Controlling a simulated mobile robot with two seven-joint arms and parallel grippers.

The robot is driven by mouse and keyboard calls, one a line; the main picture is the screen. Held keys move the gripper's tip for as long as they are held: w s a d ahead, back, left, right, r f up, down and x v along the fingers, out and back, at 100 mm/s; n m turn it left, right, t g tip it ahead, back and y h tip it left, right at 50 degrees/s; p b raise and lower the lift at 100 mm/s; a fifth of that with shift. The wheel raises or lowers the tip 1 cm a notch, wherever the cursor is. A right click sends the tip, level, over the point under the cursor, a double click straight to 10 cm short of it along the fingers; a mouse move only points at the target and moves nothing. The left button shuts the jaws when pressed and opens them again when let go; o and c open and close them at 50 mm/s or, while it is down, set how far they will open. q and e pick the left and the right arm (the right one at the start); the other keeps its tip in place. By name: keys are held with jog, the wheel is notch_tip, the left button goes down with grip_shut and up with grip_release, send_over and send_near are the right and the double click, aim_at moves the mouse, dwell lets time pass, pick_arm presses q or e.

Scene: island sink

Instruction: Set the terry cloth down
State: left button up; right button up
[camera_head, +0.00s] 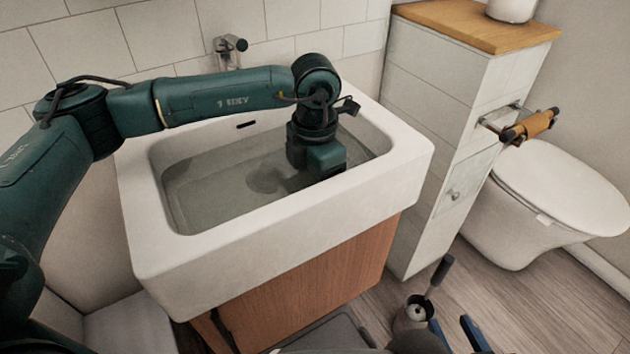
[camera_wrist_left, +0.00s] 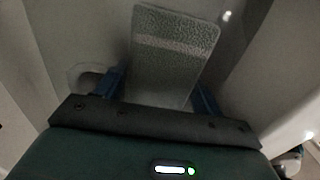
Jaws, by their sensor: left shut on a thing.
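The terry cloth (camera_wrist_left: 172,55) is a grey, textured, flat rectangle with a paler band across it, seen in the left wrist view. My left gripper (camera_wrist_left: 160,88) is shut on it, with a blue finger at each side of its near end. In the head view my left arm reaches into the white sink (camera_head: 290,213), and its wrist points down inside the basin; the fingers and the cloth are hidden there. I cannot tell whether the cloth touches the basin bottom. My right gripper (camera_head: 450,325) is open and empty, low at the bottom right of the head view.
The basin seems to hold clear water. A tap (camera_head: 230,50) is on the tiled wall behind. A narrow cabinet (camera_head: 445,130) with a wooden top stands right of the sink, then a toilet (camera_head: 560,195). A brush in a holder (camera_head: 415,312) stands on the floor near my right gripper.

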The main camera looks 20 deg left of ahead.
jog(key=shift+w+a+r, duration=0.1)
pick_arm(q)
jog(key=o, duration=0.7)
jog(key=shift+f, duration=0.1)
jog(key=shift+r, duration=0.3)
notch_tip(320, 180, up, 12)
jog(key=p, duration=0.1)
jog(key=shift+p, duration=0.35)
pick_arm(e)
jog(key=shift+s+d+r+m, duration=0.15)
jog(key=shift+d+r, duration=0.05)
jog(key=shift+r, duration=0.3)
jog(key=shift+s+d+r+m, duration=0.1)
jog(key=shift+d+r+m, duration=0.1)
jog(key=shift+r, duration=0.3)
